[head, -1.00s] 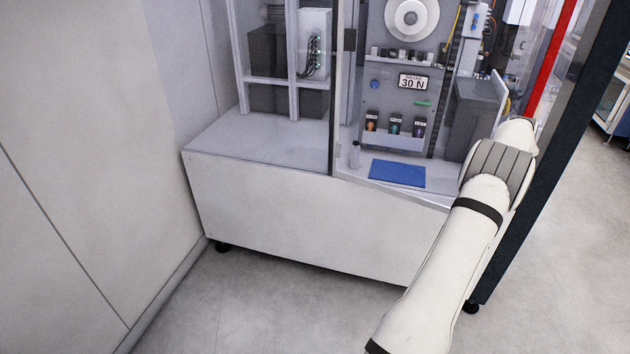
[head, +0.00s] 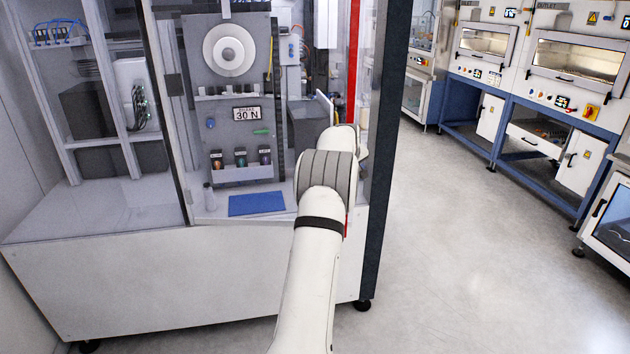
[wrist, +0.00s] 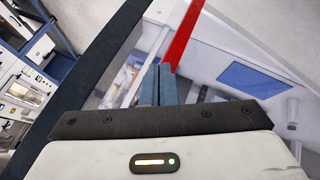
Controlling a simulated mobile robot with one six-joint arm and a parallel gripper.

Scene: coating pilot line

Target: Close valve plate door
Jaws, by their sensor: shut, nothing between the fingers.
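In the head view, a grey box (head: 303,126) stands inside the cabinet, with a pale panel (head: 325,108) standing up at its right side. A red vertical strip (head: 352,45) runs beside clear panelling at the cabinet's right. I cannot tell which panel is the valve plate door. My arm reaches into this area and hides part of it; the fingertips are hidden in the head view. In the wrist view, my gripper (wrist: 166,72) is shut and empty. Its tips overlap the lower end of the red strip (wrist: 187,32); I cannot tell whether they touch.
A dark upright post (head: 386,130) stands just right of my arm. A blue mat (head: 257,204) lies on the cabinet's shelf, below a grey panel with a "30 N" label (head: 247,113). Ovens (head: 580,70) stand at the right, with open floor (head: 450,270) before them.

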